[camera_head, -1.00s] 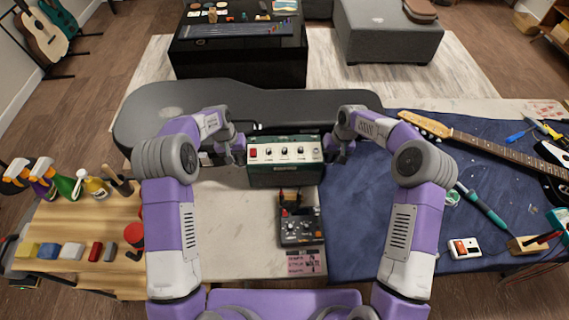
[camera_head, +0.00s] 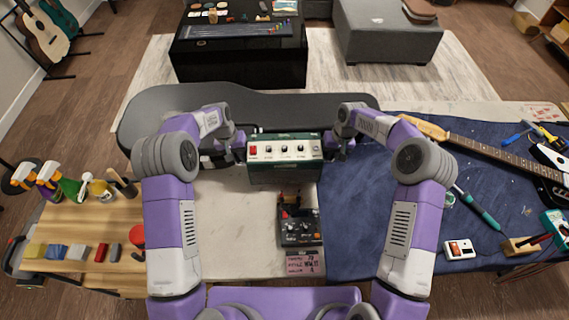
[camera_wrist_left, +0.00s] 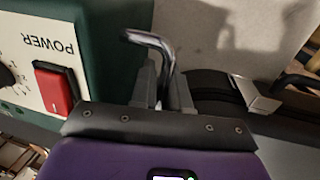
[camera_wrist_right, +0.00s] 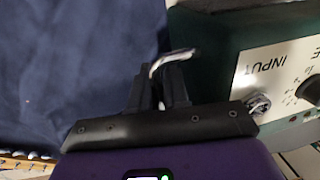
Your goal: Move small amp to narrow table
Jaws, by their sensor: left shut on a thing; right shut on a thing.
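The small amp (camera_head: 284,171) is a dark green box with a pale control panel and a red power switch. It is upright between my two grippers, over the front workbench. My left gripper (camera_head: 239,157) is shut on a metal handle at the amp's left side; the handle (camera_wrist_left: 150,42) shows in the left wrist view. My right gripper (camera_head: 341,154) is shut on the matching right handle (camera_wrist_right: 172,60). The amp's underside is hidden, so its clearance above the bench is unclear. Which surface is the narrow table is unclear.
A pedal (camera_head: 299,227) stands on the bench before the amp. A black guitar case (camera_head: 270,105) lies behind it. A guitar (camera_head: 490,152) and tools lie on the blue mat (camera_head: 375,230). A wooden table (camera_head: 70,225) with bottles is at left; a black table (camera_head: 240,62) stands beyond the bench.

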